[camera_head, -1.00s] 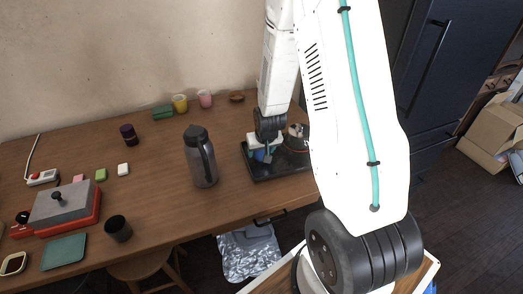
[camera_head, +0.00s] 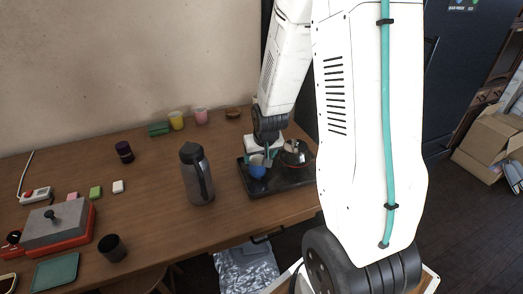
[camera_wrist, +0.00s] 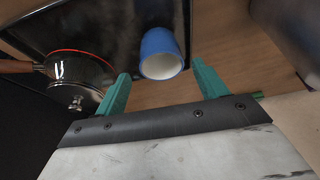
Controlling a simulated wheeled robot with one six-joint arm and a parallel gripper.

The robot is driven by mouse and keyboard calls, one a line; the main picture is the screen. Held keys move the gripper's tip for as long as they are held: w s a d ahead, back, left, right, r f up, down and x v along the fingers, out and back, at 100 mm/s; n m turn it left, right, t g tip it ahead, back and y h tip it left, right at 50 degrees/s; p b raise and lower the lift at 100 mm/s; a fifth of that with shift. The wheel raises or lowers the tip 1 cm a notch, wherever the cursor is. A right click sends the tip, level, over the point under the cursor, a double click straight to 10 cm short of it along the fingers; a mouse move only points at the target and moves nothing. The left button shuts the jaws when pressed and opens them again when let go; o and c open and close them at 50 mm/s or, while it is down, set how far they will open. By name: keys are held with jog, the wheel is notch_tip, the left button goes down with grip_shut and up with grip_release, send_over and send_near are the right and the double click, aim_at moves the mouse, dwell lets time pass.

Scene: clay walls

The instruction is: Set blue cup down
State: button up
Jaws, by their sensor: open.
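The blue cup (camera_head: 257,171) stands on the black tray (camera_head: 262,187) near its left part. In the wrist view the blue cup (camera_wrist: 158,52) shows its white inside and sits on the tray (camera_wrist: 100,22), ahead of the fingertips. My gripper (camera_head: 258,155) is above and beside the cup. In the wrist view my gripper (camera_wrist: 160,82) has its two green fingers spread apart, with nothing clasped between them. In the head view my gripper hides part of the tray behind the cup.
A shiny pot with a red rim (camera_wrist: 78,72) is on the tray beside the cup. A dark jug (camera_head: 197,175) stands just left of the tray. Yellow (camera_head: 176,120) and pink (camera_head: 201,115) cups stand at the back.

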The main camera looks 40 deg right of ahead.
jog(key=s+a+r+n+g, duration=0.1)
jog(key=s+a+r, duration=0.3)
jog(key=r, duration=0.4)
jog(key=s+a+r+n, duration=0.1)
jog(key=s+a+r, duration=0.35)
jog(key=r, duration=0.25)
jog(key=s+a+r+n+g, duration=0.1)
jog(key=s+a+r, duration=0.2)
jog(key=s, duration=0.5)
jog(key=s+a+r+n+g+y, duration=0.1)
jog(key=s+a+r, duration=0.3)
jog(key=s+r, duration=0.2)
jog(key=shift+s+y, duration=0.3)
jog(key=shift+s, duration=0.7)
